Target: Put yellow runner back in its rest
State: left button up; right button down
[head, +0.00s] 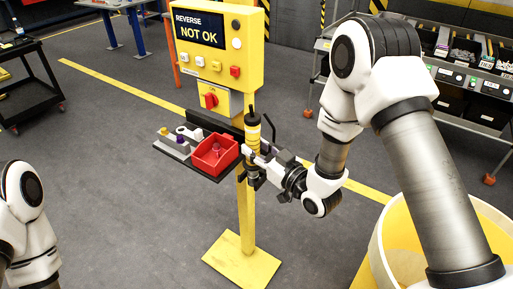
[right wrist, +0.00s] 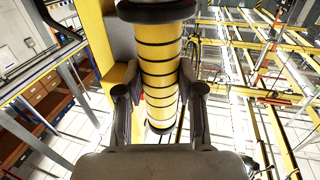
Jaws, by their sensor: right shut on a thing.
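The yellow runner (head: 252,134) is an upright yellow cylinder with black rings and a dark top. It is beside the yellow post, at the right end of the small tray. My right gripper (head: 250,153) reaches in from the right and is shut on it. In the right wrist view, the yellow runner (right wrist: 160,75) stands between the two fingers of my right gripper (right wrist: 160,98). Dark parts show just below the gripper in the head view; I cannot tell whether they are the rest or the runner's lower end. My left arm shows at the lower left, its gripper out of frame.
A yellow control box (head: 217,45) reading "REVERSE NOT OK" tops the post (head: 247,212). A black tray holds a red bin (head: 215,155) and small parts. A yellow tub (head: 385,245) stands lower right, a rack (head: 455,85) behind. Open floor lies left.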

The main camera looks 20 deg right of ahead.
aim_at(257, 165)
jog(key=shift+f+b, duration=1.6)
jog(key=shift+f, duration=0.2)
jog(key=c, duration=0.6)
grip_release()
jog(key=shift+r, duration=0.1)
jog(key=shift+c, duration=0.2)
jog(key=shift+s, duration=0.1)
jog(key=v, duration=1.2)
